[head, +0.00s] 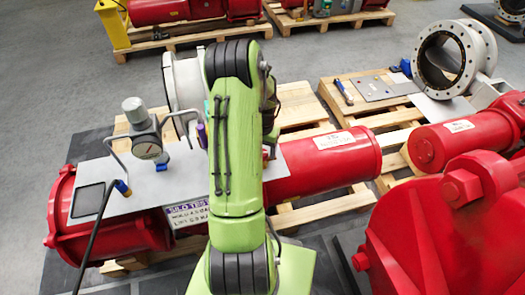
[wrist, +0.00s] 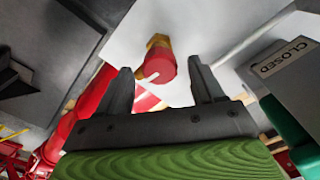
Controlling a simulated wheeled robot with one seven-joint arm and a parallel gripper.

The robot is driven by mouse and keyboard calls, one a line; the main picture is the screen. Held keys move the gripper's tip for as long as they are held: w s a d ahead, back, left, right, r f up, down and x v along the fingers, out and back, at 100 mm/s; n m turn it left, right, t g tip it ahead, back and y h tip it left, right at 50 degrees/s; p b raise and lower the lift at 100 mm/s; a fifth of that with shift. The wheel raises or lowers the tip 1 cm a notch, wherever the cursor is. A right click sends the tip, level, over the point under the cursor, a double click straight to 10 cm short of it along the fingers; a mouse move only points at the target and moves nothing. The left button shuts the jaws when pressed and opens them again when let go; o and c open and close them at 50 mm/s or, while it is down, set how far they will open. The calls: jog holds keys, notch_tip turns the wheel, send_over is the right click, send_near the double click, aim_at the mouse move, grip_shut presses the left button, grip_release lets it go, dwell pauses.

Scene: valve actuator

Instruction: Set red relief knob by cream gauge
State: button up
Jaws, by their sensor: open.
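In the wrist view, a red knob (wrist: 160,68) with a pale mark on its face stands on a brass-coloured fitting (wrist: 158,41) against a light grey panel. My gripper (wrist: 160,76) is open, with one dark finger on each side of the knob. Gaps show between the knob and both fingers; I cannot tell its depth relative to the fingertips. In the head view, the round cream-faced gauge (head: 148,149) sits on the regulator (head: 136,112) on the grey plate (head: 178,180). My green arm hides the gripper and most of the knob's area there.
The plate lies over a large red actuator cylinder (head: 325,162) on a wooden pallet (head: 320,212). Bent grey tubes and a black cable (head: 94,235) are near the gauge. A CLOSED sign (wrist: 285,58) and green part (wrist: 286,122) lie right of my gripper.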

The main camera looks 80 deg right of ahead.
jog(key=shift+f, duration=0.45)
jog(key=shift+c, duration=0.2)
jog(key=c, duration=1)
jog(key=n+b, duration=0.2)
jog(key=n, duration=0.3)
jog(key=shift+w+n, duration=0.1)
jog(key=shift+n, duration=0.3)
jog(key=n+b, duration=0.2)
jog(key=n, duration=0.4)
jog(key=shift+r, duration=0.1)
